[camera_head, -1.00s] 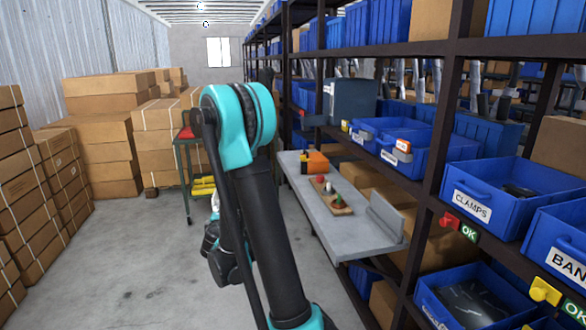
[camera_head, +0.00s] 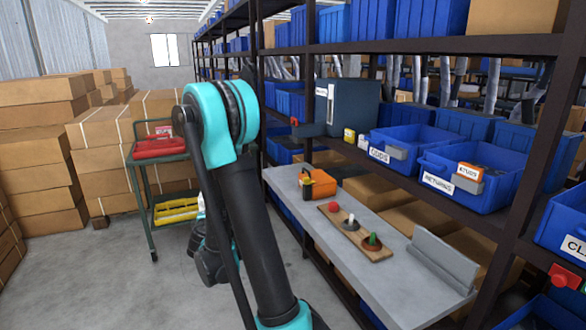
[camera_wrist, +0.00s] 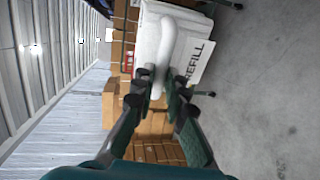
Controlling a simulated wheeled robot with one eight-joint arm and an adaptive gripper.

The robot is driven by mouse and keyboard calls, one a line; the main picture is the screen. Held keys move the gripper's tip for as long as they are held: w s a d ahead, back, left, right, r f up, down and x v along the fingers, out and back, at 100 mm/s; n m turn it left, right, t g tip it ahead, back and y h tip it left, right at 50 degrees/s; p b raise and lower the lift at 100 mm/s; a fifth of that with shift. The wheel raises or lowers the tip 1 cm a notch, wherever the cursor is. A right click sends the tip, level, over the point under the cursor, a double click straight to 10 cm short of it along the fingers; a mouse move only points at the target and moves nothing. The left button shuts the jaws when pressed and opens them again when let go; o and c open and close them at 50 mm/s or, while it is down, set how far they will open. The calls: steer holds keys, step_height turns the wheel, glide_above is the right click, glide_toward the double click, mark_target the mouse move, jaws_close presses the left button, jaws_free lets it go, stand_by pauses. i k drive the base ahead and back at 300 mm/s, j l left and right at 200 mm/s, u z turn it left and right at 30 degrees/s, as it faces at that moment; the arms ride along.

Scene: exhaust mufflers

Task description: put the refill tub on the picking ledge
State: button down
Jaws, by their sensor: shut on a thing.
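The refill tub (camera_wrist: 185,50) is white with a black REFILL label and a white handle, in the upper middle of the wrist view. My gripper (camera_wrist: 160,85) is shut on its handle and holds it. In the head view my arm hides most of the tub; only a small white part (camera_head: 201,202) shows beside the arm. The picking ledge (camera_head: 395,266) is the long grey shelf at right of centre, to the right of my arm. It carries an orange box (camera_head: 318,184) and a wooden board with coloured knobs (camera_head: 352,232).
A small upright plate (camera_head: 443,262) stands at the ledge's near end. Blue bins (camera_head: 470,170) fill the rack beside it. A green trolley (camera_head: 160,190) stands left of my arm, before stacked cartons (camera_head: 35,150). The floor at lower left (camera_head: 90,280) is clear.

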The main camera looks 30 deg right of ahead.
mark_target(294, 173)
steer(key=i+j+z, duration=0.1)
steer(key=i, duration=0.35)
steer(key=i+j+z, duration=0.1)
steer(key=i+j, duration=0.15)
steer(key=i, duration=0.2)
steer(key=i+j, duration=0.2)
steer(key=i, duration=0.2)
steer(key=i+j+z, duration=0.15)
steer(key=i, duration=0.3)
